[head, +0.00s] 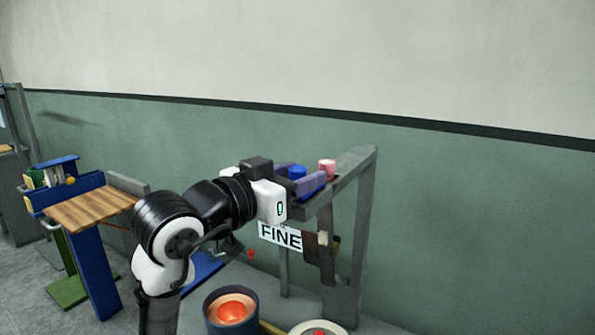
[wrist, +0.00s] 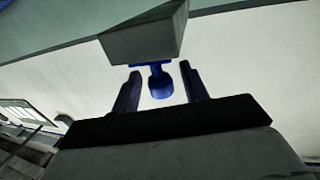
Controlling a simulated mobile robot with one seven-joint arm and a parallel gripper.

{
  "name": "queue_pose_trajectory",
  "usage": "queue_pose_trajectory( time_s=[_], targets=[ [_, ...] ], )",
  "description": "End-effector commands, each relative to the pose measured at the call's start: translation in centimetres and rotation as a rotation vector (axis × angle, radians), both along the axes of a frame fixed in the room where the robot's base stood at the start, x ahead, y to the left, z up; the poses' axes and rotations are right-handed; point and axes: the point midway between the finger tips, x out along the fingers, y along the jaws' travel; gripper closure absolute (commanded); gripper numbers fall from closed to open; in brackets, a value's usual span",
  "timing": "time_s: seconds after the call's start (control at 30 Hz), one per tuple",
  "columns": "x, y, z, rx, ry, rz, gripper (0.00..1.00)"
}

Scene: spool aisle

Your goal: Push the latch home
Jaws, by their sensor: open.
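My gripper (head: 311,183) is at the top of a grey stand, at the near end of its upper beam. In the wrist view my gripper (wrist: 160,72) is open, one dark finger on each side of a blue round-ended piece (wrist: 160,83). This piece joins a grey block (wrist: 145,38) and shows gaps to both fingers. A blue knob (head: 297,171) shows beside my gripper in the head view; I cannot tell if it is the same piece. No part is clearly recognisable as the latch. My arm and gripper hide part of the stand.
A pink spool (head: 326,168) sits on the grey stand (head: 362,225), above a "FINE" sign (head: 280,236). A blue bin with an orange inside (head: 232,308) and a white round thing (head: 318,328) stand below. A wooden-topped bench (head: 90,208) is at left. The wall is close behind.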

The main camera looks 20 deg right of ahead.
Motion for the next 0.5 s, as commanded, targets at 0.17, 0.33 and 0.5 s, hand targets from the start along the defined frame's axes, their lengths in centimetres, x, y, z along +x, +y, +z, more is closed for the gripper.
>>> queue_pose_trajectory(
  time_s=[0.17,0.33,0.5],
  targets=[
    [0.09,-0.15,-0.02,0.000,0.000,0.001,0.56],
    [0.07,-0.13,-0.02,0.000,0.000,0.001,0.63],
    [0.06,-0.13,-0.01,0.000,0.000,0.000,0.86]
  ],
)
